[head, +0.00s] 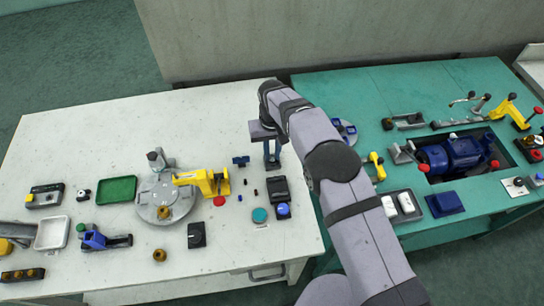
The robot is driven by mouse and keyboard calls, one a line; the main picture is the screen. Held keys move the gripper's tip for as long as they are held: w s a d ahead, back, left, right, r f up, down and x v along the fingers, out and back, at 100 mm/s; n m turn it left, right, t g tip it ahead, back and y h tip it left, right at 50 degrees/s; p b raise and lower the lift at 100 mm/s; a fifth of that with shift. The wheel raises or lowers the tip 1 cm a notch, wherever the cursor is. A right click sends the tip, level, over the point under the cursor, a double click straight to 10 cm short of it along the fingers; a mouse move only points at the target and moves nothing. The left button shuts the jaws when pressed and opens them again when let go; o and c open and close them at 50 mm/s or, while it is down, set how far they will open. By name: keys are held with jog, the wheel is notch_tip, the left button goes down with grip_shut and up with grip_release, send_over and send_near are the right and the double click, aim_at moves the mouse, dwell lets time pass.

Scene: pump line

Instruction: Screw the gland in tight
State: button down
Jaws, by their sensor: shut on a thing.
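My gripper (272,163) points down over the right part of the white table, just behind a black fixture (279,188). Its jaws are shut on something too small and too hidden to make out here. I cannot pick out the gland for certain. A small brass part (163,212) is on the round grey plate (148,205), and another brass part (160,255) lies in front of that plate. I cannot tell whether either is a gland.
A yellow toggle clamp (205,181) stands left of my gripper. A green tray (117,190) and a white tray (51,233) are further left. A blue pump or motor (455,155) sits in the green table (400,90). The white table's front is mostly clear.

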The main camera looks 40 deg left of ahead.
jog(key=m+b, duration=0.1)
jog(key=m, duration=0.5)
jog(key=shift+m, duration=0.4)
jog(key=m, duration=0.7)
jog(key=shift+b, duration=0.3)
jog(key=shift+m, duration=0.3)
jog(key=m, duration=0.6)
jog(key=shift+m, duration=0.3)
